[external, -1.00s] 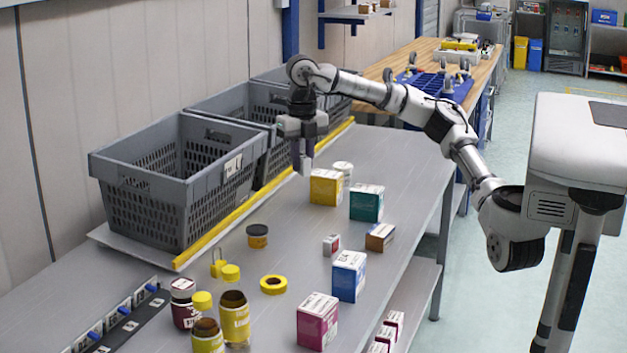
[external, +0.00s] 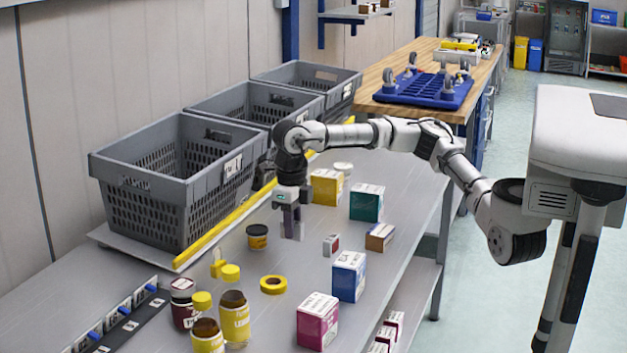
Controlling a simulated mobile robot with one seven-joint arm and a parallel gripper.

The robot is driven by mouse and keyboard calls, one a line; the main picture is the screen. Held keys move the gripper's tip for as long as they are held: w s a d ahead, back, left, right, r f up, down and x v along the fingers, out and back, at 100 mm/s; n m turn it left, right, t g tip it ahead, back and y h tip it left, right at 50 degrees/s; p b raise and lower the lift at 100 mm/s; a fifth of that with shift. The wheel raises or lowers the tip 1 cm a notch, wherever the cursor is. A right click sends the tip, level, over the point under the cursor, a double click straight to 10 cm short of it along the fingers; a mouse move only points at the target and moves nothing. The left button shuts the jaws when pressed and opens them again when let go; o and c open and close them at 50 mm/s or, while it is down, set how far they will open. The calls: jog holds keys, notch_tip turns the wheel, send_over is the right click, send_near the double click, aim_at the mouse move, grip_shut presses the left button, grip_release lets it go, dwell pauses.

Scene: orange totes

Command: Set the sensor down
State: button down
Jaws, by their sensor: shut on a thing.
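My gripper (external: 292,230) points straight down over the grey table (external: 385,165), between the dark-lidded jar and the small white-and-red box. It is shut on a small grey-violet thing, taken to be the sensor, which is hard to tell apart from the fingers at this size. The fingertips are low, close to the table top. I cannot tell whether the held thing touches the table.
A dark-lidded jar (external: 257,236) stands just left of my gripper, a small white-and-red box (external: 331,244) just right. A yellow box (external: 326,187) stands behind, a yellow tape roll (external: 273,285) in front. Grey crates (external: 150,205) line the back behind a yellow rail (external: 225,228).

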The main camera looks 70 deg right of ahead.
aim_at(293, 267)
jog(key=shift+f+p, duration=0.3)
jog(key=shift+f, duration=3.4)
jog(key=c, duration=1.3)
grip_release()
notch_tip(293, 267, up, 12)
jog(key=shift+r+b, duration=0.15)
jog(key=shift+b, duration=0.5)
